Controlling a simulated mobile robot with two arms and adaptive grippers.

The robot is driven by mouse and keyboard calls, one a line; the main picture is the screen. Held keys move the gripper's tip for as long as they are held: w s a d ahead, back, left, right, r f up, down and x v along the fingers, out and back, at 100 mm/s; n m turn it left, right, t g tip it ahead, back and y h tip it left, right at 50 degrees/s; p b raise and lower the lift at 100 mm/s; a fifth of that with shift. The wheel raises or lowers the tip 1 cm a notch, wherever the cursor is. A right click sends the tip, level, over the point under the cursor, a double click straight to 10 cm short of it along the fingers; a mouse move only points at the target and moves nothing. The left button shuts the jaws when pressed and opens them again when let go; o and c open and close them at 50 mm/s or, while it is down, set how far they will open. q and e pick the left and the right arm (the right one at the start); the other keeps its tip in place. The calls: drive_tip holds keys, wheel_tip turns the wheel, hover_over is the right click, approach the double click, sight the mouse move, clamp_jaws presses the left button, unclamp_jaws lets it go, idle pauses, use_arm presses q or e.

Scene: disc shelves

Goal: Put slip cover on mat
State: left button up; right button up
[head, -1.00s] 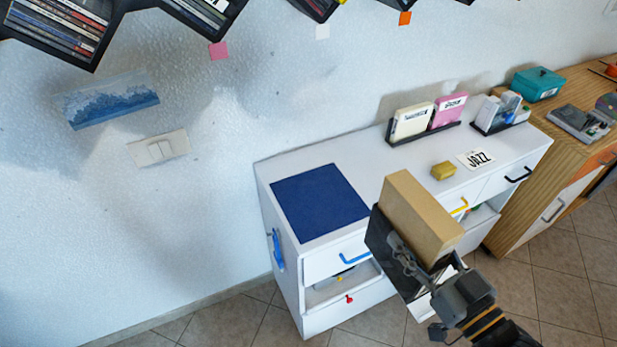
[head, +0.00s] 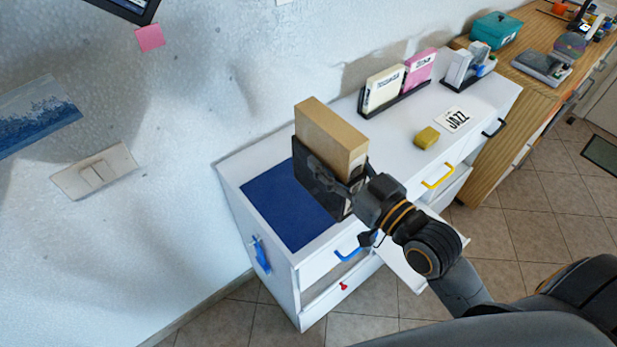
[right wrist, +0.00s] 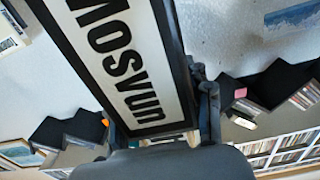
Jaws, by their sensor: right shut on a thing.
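The slip cover (head: 333,137), a tan box-like block with a black side, is held upright in my right gripper (head: 345,188). In the right wrist view the slip cover (right wrist: 135,60) shows a black border and a white label with large black letters. The gripper is shut on its lower part. The dark blue mat (head: 278,208) lies flat at the left end of the white cabinet top. In the head view the slip cover overlaps the mat's right part and hides some of it. I cannot tell the height between them. My left gripper is not in view.
On the white cabinet (head: 400,133) stand a rack with a cream case (head: 384,88) and a pink case (head: 420,68), a yellow block (head: 427,137) and a JAZZ card (head: 453,119). Cabinet drawers stand open in front. A teal box (head: 495,30) is on the wooden cabinet.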

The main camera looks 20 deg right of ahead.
sight(310, 173)
drive_tip(key=w+f, duration=0.2)
drive_tip(key=w+a+f, duration=0.1)
drive_tip(key=f, duration=0.1)
drive_tip(key=w+a+f, duration=0.1)
drive_tip(key=w+f, duration=0.1)
drive_tip(key=shift+w+a, duration=0.1)
drive_tip(key=shift+w, duration=0.25)
wheel_tip(310, 173, down, 3)
drive_tip(key=shift+w+f, duration=0.1)
drive_tip(key=shift+f, duration=0.1)
drive_tip(key=shift+a+f, duration=0.1)
drive_tip(key=shift+f, duration=0.05)
drive_tip(key=o, duration=1.5)
